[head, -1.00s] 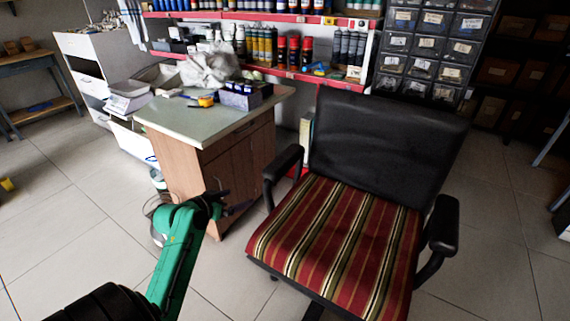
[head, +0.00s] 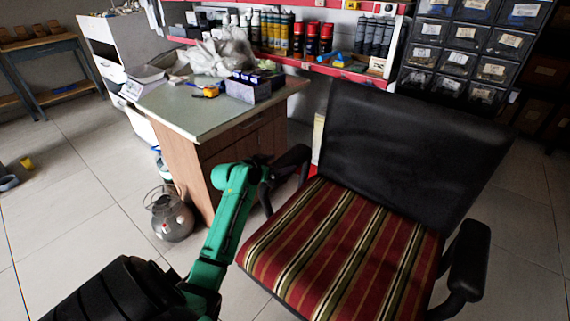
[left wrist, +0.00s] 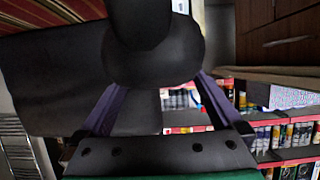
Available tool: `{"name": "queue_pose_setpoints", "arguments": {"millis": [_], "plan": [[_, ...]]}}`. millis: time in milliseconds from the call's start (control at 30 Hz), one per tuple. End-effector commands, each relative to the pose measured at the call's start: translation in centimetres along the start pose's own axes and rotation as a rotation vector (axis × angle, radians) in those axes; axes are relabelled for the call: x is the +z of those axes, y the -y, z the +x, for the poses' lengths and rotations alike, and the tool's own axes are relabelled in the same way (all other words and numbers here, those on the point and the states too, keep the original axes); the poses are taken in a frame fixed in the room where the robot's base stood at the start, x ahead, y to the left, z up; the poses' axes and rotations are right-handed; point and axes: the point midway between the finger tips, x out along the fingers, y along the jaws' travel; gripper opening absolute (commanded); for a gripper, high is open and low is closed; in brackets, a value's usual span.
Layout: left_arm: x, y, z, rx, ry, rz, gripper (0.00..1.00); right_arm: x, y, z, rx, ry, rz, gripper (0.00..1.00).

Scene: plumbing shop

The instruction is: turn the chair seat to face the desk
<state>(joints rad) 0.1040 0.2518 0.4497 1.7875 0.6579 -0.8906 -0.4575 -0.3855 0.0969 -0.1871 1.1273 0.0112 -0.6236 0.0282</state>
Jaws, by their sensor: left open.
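The chair has a striped red seat (head: 335,245) and a black backrest (head: 410,150). Its seat front points toward me, with the backrest on the far side. The desk (head: 205,125), green-topped with wooden sides, stands behind and left of the chair. My left gripper (head: 270,172) is at the chair's left-hand armrest (head: 294,156), partly hidden against the dark parts. In the left wrist view my open left gripper (left wrist: 155,85) has its purple fingers on either side of the black armrest (left wrist: 150,45); contact cannot be told. My right gripper is not in view.
A red shelf (head: 340,70) with bottles is behind, and a drawer rack (head: 460,60) stands at the back right.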

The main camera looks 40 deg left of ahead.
Motion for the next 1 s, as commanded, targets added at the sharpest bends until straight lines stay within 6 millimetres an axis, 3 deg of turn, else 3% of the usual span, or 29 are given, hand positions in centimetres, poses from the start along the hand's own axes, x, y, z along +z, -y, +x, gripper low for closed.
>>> {"name": "queue_pose_setpoints", "arguments": {"millis": [167, 433, 467, 700, 733, 1000], "plan": [[0.0, 0.0, 2.7, 0.000, -0.001, 0.000, 1.00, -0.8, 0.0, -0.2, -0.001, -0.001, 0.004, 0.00], [0.0, 0.0, 3.1, 0.000, 0.001, 0.000, 1.00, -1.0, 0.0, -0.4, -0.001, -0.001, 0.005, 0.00], [0.0, 0.0, 3.1, 0.000, 0.001, 0.000, 0.96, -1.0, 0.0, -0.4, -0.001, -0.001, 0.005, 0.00], [0.0, 0.0, 3.1, 0.000, 0.000, 0.000, 0.04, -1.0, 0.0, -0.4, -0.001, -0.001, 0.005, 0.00], [0.0, 0.0, 3.0, 0.000, 0.000, 0.000, 0.00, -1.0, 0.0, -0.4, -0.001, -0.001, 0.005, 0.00], [0.0, -0.1, 3.2, 0.007, -0.001, 0.003, 0.00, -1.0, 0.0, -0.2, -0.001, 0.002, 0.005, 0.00]]}}
